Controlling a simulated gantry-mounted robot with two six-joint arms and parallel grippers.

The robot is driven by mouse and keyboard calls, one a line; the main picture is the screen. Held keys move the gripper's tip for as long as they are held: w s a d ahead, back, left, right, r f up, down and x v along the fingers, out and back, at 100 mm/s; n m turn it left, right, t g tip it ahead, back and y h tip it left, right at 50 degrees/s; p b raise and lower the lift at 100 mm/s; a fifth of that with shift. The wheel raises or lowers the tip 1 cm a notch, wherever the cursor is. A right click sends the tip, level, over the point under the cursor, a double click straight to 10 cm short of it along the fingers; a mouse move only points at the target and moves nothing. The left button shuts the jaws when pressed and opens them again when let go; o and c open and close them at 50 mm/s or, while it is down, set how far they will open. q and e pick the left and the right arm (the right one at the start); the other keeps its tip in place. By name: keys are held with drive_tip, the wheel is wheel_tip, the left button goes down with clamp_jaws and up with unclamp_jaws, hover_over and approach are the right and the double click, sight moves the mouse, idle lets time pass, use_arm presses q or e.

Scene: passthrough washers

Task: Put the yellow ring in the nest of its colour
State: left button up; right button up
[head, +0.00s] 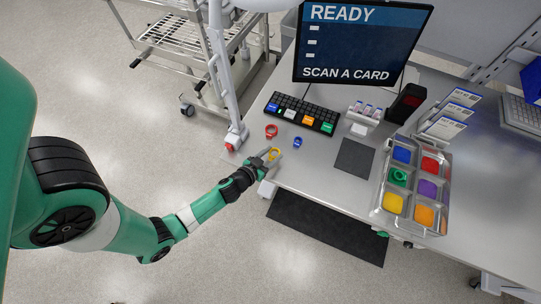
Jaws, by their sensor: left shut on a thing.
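The yellow ring (274,153) is at the tip of my left gripper (269,154), near the left front corner of the grey table. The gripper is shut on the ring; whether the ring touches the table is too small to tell. The tray of nests (385,218) stands on the table to the right. Its yellow nest (394,203) is at the near left and looks empty. The green nest (398,177) behind it has a green ring in it. My right gripper is not in view.
A red ring (271,131) and a blue ring (297,143) lie on the table close to my left gripper. A keyboard (303,113), a screen (362,42) and a card holder (364,115) stand behind. A dark flat pad (354,157) lies between gripper and tray.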

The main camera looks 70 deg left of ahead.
sight(270, 158)
use_arm(q)
drive_tip(key=f+b, duration=0.2)
drive_tip(key=f, duration=0.1)
drive_tip(key=shift+a+f+b, duration=0.35)
drive_tip(key=shift+f+b, duration=0.05)
drive_tip(key=shift+s+r, duration=0.1)
drive_tip(key=shift+r, duration=0.05)
drive_tip(key=o, duration=1.3)
drive_tip(key=shift+f, duration=0.2)
drive_tip(key=p+v, duration=0.1)
drive_tip(key=v, duration=0.4)
drive_tip(key=shift+s+r, duration=0.15)
drive_tip(key=shift+r, duration=0.1)
drive_tip(key=b+v, duration=0.1)
drive_tip(key=v, duration=0.5)
